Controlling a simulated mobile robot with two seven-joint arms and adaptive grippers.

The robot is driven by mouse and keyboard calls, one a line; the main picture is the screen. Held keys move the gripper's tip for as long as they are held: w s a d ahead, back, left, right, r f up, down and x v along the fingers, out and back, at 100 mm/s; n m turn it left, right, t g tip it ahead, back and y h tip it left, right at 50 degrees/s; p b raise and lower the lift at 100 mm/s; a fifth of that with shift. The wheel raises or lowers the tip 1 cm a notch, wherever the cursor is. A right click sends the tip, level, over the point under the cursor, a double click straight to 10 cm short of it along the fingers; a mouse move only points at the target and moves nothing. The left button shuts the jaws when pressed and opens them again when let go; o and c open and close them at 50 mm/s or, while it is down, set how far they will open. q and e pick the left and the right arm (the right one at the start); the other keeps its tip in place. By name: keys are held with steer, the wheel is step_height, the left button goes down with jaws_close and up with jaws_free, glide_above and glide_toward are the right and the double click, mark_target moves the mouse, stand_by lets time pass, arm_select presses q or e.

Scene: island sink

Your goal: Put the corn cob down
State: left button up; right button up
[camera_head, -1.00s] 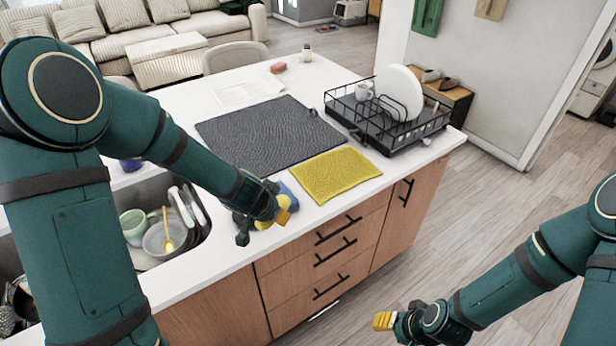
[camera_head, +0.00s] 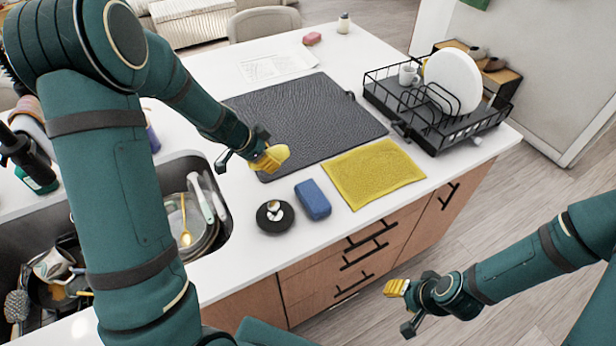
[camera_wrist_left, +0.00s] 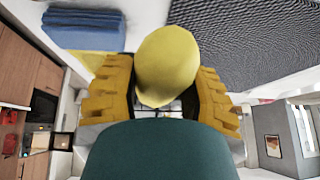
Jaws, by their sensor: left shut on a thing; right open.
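The corn cob (camera_wrist_left: 167,65) is a smooth, rounded yellow piece between the yellow finger pads of my left gripper (camera_wrist_left: 163,100) in the left wrist view. In the head view, my left gripper (camera_head: 262,154) is shut on it, over the near left edge of the dark grey mat (camera_head: 310,115). The yellow pads and the yellow cob (camera_head: 272,158) partly blend there, and I cannot tell whether the cob touches the mat. My right gripper (camera_head: 402,307) is open and empty, low in front of the island drawers.
A blue sponge (camera_head: 313,199) and a black round holder (camera_head: 275,217) sit near the front edge. A yellow cloth (camera_head: 373,172) lies right of them, and a black dish rack (camera_head: 437,125) stands farther right. The sink (camera_head: 213,239) with dishes is at left.

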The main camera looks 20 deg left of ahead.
arm_select(q)
steer(key=b, duration=0.4)
glide_above(277, 186)
steer(key=s+a, duration=0.1)
step_height(277, 186, down, 6)
steer(key=shift+s+f, duration=0.1)
steer(key=shift+s, duration=0.05)
steer(key=shift+f, duration=0.3)
step_height(277, 186, down, 3)
steer(key=shift+f+b, duration=0.1)
steer(key=shift+b, duration=1.1)
steer(key=o, duration=1)
steer(key=shift+c, duration=0.2)
